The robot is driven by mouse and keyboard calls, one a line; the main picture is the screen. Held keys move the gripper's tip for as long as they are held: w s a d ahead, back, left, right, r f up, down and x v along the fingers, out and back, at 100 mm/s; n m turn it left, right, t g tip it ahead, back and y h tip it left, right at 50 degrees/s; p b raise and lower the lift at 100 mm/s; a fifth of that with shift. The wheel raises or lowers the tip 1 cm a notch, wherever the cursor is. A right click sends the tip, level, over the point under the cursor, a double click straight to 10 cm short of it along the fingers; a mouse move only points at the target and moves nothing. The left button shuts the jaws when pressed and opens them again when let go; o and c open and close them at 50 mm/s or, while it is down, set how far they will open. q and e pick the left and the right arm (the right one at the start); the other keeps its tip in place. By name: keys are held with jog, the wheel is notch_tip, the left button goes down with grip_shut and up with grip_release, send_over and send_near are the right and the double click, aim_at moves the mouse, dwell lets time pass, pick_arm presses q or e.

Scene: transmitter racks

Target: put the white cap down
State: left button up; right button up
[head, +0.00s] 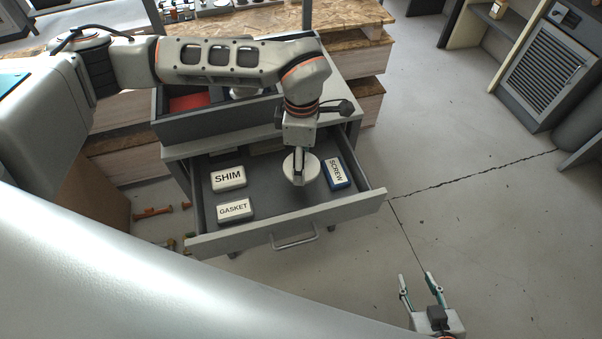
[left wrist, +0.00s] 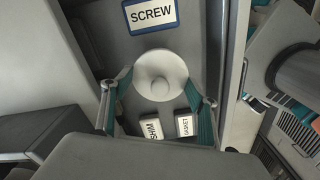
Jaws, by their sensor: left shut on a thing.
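The white cap (head: 307,168) is a round, pale disc with a raised knob in its middle. My left gripper (head: 299,172) is shut on it and holds it over the open drawer (head: 285,205). In the left wrist view the cap (left wrist: 160,68) shows between the two teal-lined fingers of the left gripper (left wrist: 159,82). I cannot tell whether the cap touches the drawer floor. My right gripper (head: 416,281) is low at the right, its fingers apart and empty, over the floor.
The drawer holds a SHIM box (head: 228,178), a GASKET box (head: 235,209) and a blue-edged SCREW box (head: 337,173), close to the right of the cap. A grey bin (head: 215,125) stands on the cabinet behind. Bare drawer floor shows between the boxes.

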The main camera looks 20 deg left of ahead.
pick_arm(q)
notch_tip(320, 180, down, 2)
jog(key=shift+f, duration=0.1)
notch_tip(320, 180, down, 4)
jog(key=shift+b, duration=0.35)
jog(key=o, duration=1.2)
jog(key=shift+f, duration=0.15)
